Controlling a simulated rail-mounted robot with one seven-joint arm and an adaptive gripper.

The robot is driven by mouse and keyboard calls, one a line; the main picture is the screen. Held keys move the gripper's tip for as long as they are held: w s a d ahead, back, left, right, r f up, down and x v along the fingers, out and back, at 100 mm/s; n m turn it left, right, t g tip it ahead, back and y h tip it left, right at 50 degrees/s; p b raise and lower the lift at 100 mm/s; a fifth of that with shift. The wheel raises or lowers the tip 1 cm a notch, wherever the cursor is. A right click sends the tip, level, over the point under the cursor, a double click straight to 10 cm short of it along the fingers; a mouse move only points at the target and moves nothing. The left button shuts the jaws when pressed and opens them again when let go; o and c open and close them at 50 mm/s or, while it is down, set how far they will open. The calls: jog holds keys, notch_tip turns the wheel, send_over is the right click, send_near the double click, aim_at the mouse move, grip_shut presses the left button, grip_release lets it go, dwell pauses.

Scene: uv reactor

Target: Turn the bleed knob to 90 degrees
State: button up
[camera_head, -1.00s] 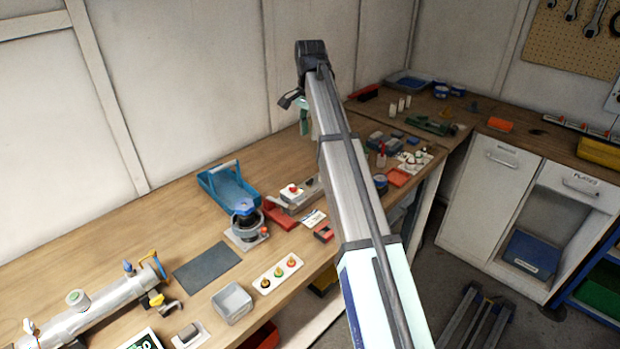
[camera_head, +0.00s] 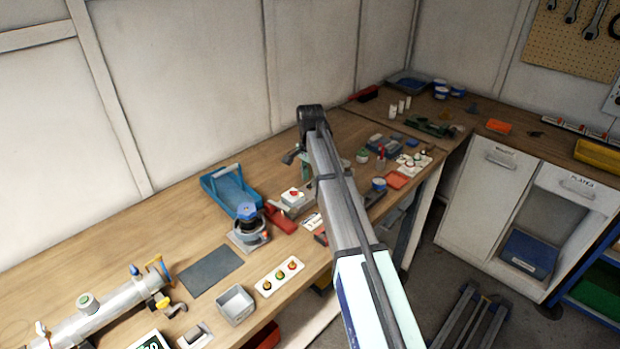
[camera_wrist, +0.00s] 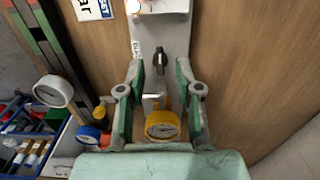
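In the wrist view, a small black knob (camera_wrist: 159,60) stands on a pale grey plate (camera_wrist: 172,28), with a partly readable label beside it; it appears to be the bleed knob. My gripper (camera_wrist: 160,74) is open, with one green-padded finger on each side, close to the knob. The fingers look apart from the knob, and nothing is held. In the head view, the knob cannot be made out.
In the wrist view, a yellow-rimmed gauge (camera_wrist: 162,125) lies between the finger bases, and a white gauge (camera_wrist: 53,91) is at left. In the head view, a blue tray (camera_head: 229,190) and a blue-topped device (camera_head: 248,225) stand left of my arm.

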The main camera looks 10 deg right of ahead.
jog(key=shift+f, duration=0.85)
grip_shut()
jog(key=shift+n, duration=0.3)
jog(key=n, duration=0.3)
jog(key=shift+n, duration=0.3)
jog(key=n, duration=0.4)
jog(key=shift+n, duration=0.3)
jog(key=n, duration=0.4)
jog(key=shift+n, duration=2.5)
